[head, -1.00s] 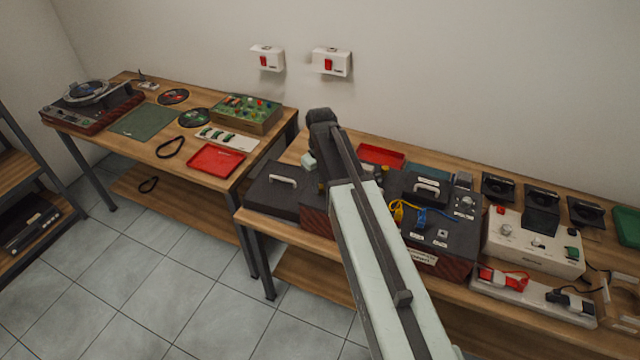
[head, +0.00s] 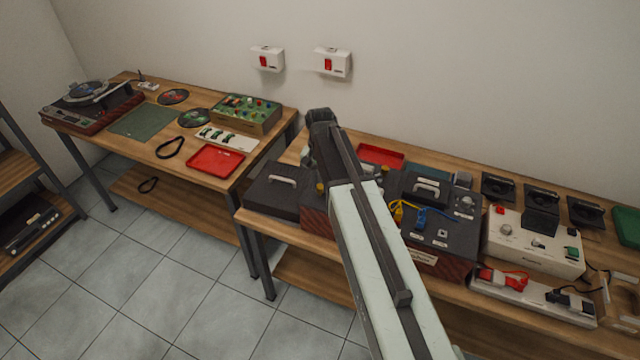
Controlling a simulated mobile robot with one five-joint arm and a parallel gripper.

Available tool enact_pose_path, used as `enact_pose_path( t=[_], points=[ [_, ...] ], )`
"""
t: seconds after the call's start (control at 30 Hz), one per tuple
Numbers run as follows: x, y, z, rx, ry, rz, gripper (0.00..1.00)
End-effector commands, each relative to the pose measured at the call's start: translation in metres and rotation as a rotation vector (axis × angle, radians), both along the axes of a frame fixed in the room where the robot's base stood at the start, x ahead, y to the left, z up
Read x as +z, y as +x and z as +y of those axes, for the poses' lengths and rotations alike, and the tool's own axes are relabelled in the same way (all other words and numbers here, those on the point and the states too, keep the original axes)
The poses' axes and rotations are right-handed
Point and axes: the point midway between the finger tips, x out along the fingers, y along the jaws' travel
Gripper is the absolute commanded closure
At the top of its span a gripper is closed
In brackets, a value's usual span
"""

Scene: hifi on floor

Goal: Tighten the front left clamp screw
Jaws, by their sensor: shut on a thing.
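A dark unit with a red-brown side (head: 317,219) stands on the right-hand bench, largely covered by my arm. A small yellow knob (head: 320,187) shows at its left, close beside my arm; it may be a clamp screw, but it is too small to tell. My arm reaches up from the bottom of the head view and bends at a dark joint above this unit. My gripper and whatever it touches are hidden behind the arm.
A dark case with a handle (head: 272,190) stands left of the unit. To the right are a dark box with blue and yellow leads (head: 440,238) and a white control box (head: 530,243). A red tray (head: 381,155) lies behind. The floor in front is clear.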

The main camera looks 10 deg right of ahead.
Motion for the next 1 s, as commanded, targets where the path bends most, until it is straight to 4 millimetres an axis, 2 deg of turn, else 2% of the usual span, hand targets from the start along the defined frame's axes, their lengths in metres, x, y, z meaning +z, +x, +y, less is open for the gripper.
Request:
enact_pose_path(
  t=[0.4, 0.9, 0.93, 1.0],
  points=[
    [0.0006, 0.0025, -0.0001, -0.155, -0.001, -0.008, 1.0],
    [0.0006, 0.0027, 0.0, -0.169, 0.001, -0.007, 1.0],
    [0.0006, 0.0027, 0.0, -0.169, 0.0, -0.008, 0.68],
    [0.0005, 0.0024, 0.0, -0.169, 0.0, -0.007, 0.55]
  ],
)
